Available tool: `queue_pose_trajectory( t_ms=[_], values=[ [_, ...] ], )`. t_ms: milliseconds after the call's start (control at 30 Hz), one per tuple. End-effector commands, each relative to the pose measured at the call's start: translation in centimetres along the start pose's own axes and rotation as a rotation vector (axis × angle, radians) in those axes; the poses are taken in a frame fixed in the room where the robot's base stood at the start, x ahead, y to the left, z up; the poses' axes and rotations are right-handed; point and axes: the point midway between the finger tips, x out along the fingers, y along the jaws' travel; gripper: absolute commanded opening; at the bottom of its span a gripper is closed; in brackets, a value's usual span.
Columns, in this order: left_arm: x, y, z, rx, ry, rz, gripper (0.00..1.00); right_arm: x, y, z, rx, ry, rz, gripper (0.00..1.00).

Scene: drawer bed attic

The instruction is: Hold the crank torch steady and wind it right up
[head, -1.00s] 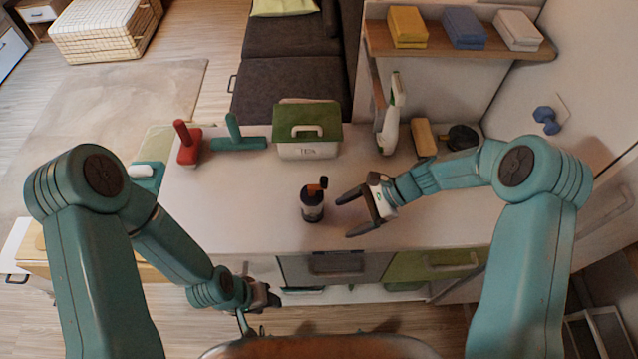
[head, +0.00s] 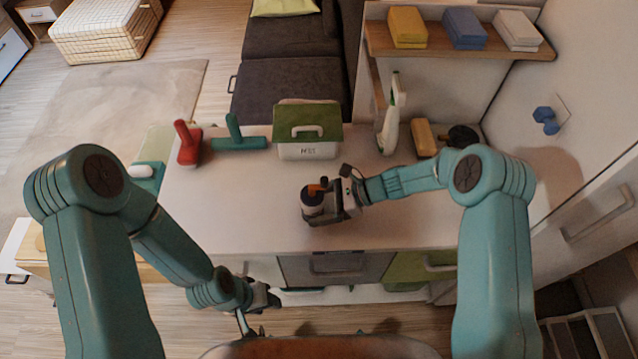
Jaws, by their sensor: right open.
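The crank torch (head: 312,197) stands upright on the white counter, a dark cylinder with a light band and an orange piece on top. My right gripper (head: 322,203) has come in from the right, and its open fingers are around the torch's body. Whether the fingers touch the torch I cannot tell. My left gripper (head: 268,299) hangs low at the front left, below the counter's front edge and apart from the torch. Its fingers are small and dark, and I cannot tell whether they are open.
On the counter (head: 240,205), a red tool (head: 187,146), a teal tool (head: 238,138), a green-lidded box (head: 307,131), a spray bottle (head: 391,118) and a yellow block (head: 424,138) stand along the back. The counter left of the torch is clear. Drawers lie below the front edge.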

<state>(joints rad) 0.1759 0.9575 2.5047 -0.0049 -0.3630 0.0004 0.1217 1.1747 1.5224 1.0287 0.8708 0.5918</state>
Motion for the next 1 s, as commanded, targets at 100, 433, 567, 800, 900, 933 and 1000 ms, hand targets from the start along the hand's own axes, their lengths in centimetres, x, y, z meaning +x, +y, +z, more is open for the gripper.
queue_pose_trajectory(
  t_ms=[100, 433, 567, 800, 900, 933, 1000],
  values=[
    [0.00, 0.00, 0.00, 0.000, 0.000, 0.000, 0.43, 0.55, 0.01, 0.03, -0.002, 0.000, 0.001, 0.81],
    [0.00, 0.00, 0.00, 0.000, 0.000, 0.000, 0.43, 0.64, 0.01, 0.02, -0.001, 0.000, 0.001, 0.65],
    [0.00, 0.00, 0.00, 0.000, 0.000, 0.000, 0.43, 0.63, 0.01, 0.01, -0.001, 0.000, 0.001, 0.47],
    [0.00, 0.00, 0.00, 0.000, 0.000, 0.000, 0.43, 0.62, 0.01, 0.02, -0.001, 0.000, 0.001, 0.28],
    [0.00, 0.00, 0.00, 0.000, 0.000, 0.000, 0.43, 0.62, 0.01, 0.03, -0.001, 0.000, 0.001, 0.28],
    [0.00, 0.00, 0.00, 0.000, 0.000, 0.000, 0.43, 0.61, 0.01, 0.03, -0.001, 0.000, 0.001, 0.28],
    [0.00, 0.00, 0.00, 0.000, 0.000, 0.000, 0.43, 0.61, 0.00, 0.03, -0.001, 0.000, 0.001, 0.28]
  ],
)
